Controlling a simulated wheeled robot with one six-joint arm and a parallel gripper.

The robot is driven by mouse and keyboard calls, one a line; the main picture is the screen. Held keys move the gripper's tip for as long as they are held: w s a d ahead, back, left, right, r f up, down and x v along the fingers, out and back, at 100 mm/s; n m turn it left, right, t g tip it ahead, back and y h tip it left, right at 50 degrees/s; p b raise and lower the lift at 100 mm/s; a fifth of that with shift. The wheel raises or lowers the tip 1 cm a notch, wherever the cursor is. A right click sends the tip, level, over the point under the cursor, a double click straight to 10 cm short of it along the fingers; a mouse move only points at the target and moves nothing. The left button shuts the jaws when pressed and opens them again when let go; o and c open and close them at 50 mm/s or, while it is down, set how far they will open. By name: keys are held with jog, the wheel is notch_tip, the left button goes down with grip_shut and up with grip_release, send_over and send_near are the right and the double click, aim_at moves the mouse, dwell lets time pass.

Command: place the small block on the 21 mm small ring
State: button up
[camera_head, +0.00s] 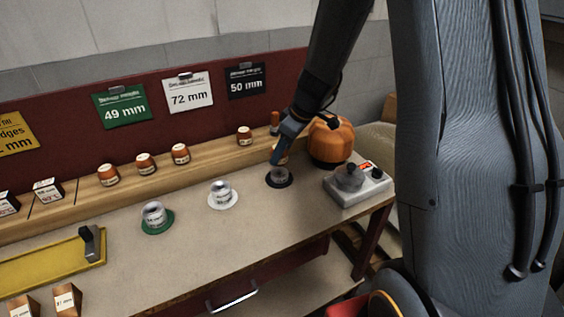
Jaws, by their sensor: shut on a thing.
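My gripper (279,157) reaches down from the top, its dark blue fingers over the black disc (290,183) at the right of the bench. It is shut on a small orange-brown block (284,159), mostly hidden by the fingers. Just below it, a small grey-white ring piece (279,175) sits on the black disc; I cannot tell whether block and piece touch. Similar pieces sit on a white disc (232,201) and a green disc (144,227). Signs read 49 mm (121,105), 72 mm (188,92) and 50 mm (245,81); no 21 mm mark is legible.
Several orange blocks (180,154) stand along the wooden ledge (215,153). An orange rounded form (331,140) and a grey device with a red switch (357,185) stand close right of my gripper. A yellow tray (40,268) lies front left. The bench front centre is clear.

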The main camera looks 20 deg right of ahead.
aim_at(282, 161)
jog(key=shift+f, duration=2.15)
jog(key=shift+f, duration=0.1)
jog(key=o, duration=1.1)
jog(key=shift+d+r, duration=0.15)
jog(key=shift+r, duration=0.25)
jog(key=b+v, duration=0.2)
jog(key=v, duration=0.9)
jog(key=shift+s+a+f+m+g+h, duration=0.6)
jog(key=shift+s+m, duration=0.85)
jog(key=shift+s, duration=1.95)
jog(key=shift+s+a+f+m+g+h, duration=0.25)
jog(key=shift+s+a+f+m+h, duration=0.35)
jog(key=shift+s+m, duration=1.9)
jog(key=shift+s+a+f+m+g+h, duration=0.45)
jog(key=shift+s+a+f, duration=0.4)
jog(key=shift+s, duration=3.5)
